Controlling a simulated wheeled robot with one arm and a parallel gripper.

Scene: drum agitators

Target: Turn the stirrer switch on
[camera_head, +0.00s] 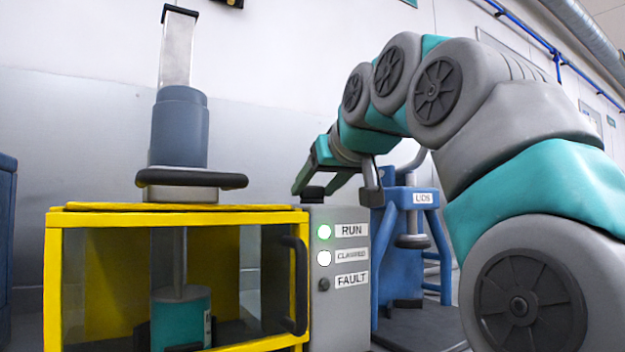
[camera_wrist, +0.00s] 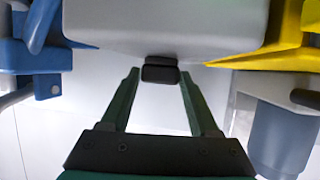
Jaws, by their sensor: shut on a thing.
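The stirrer switch (camera_head: 312,193) is a black knob on top of the grey control box (camera_head: 345,215). It also shows between my fingertips in the wrist view (camera_wrist: 160,72). My gripper (camera_head: 308,178) reaches in from the right with its green fingers at the knob, shut on it. The CLAMPED lamp (camera_head: 324,258) is bright white. The FAULT lamp (camera_head: 324,284) is dark.
Left of the box stands a yellow-framed enclosure (camera_head: 180,218) with a teal drum (camera_head: 180,318) inside and an agitator (camera_head: 180,130) above. A blue stand (camera_head: 405,240) labelled LIDS is to the right, behind my arm. A pale wall is behind.

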